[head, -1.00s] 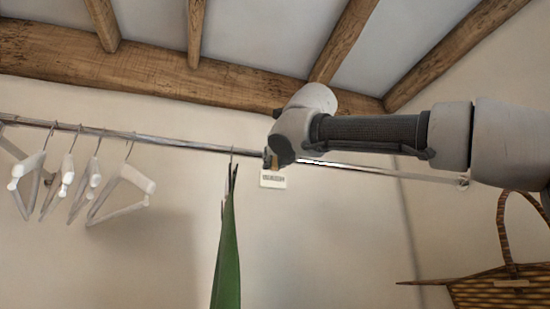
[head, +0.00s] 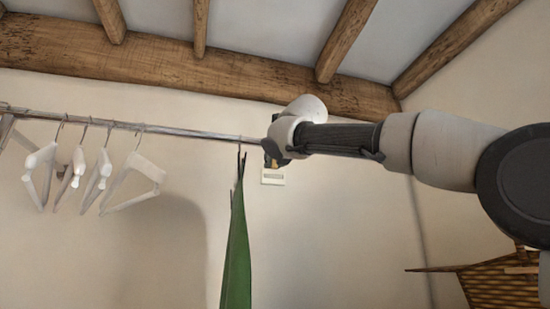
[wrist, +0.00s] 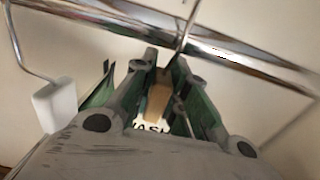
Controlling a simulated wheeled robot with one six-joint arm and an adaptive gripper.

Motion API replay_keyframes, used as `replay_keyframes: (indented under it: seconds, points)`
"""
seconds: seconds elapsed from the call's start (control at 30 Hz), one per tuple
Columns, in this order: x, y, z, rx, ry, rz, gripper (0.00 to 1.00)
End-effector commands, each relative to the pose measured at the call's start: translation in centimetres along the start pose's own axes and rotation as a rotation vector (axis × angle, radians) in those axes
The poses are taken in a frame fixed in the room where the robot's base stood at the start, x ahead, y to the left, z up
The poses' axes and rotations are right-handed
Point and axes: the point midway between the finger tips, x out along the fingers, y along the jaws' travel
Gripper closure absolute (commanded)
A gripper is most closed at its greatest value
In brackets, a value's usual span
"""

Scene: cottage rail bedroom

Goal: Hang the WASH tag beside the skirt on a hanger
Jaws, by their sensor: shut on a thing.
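The WASH tag (head: 272,177) is a small pale card, seen just right of the skirt's top in the head view. Part of its lettering shows in the wrist view (wrist: 152,127). My gripper (head: 270,158) is shut on the tag by a tan piece above the card, just below the rail (head: 190,133). The fingers also show in the wrist view (wrist: 162,75). The green skirt (head: 236,265) hangs from the rail on a hanger whose thin hook (head: 239,152) shows. Green cloth is close around the fingers in the wrist view; contact is unclear.
Several white hangers (head: 135,180) hang empty on the rail to the left. A white hanger end (wrist: 55,105) shows at left in the wrist view. A wicker basket (head: 495,284) is at lower right, partly behind my arm. Wooden beams (head: 180,68) cross above.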

Motion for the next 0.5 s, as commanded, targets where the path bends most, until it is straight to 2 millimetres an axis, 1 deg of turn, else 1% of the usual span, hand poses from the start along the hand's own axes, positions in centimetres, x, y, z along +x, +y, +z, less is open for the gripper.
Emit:
replay_keyframes:
  seconds: [0.23, 0.5]
  points:
    - [-0.1, -0.1, -2.1, -0.001, 0.002, -0.001, 1.00]
    - [-0.1, -0.1, -3.4, 0.001, 0.001, -0.001, 1.00]
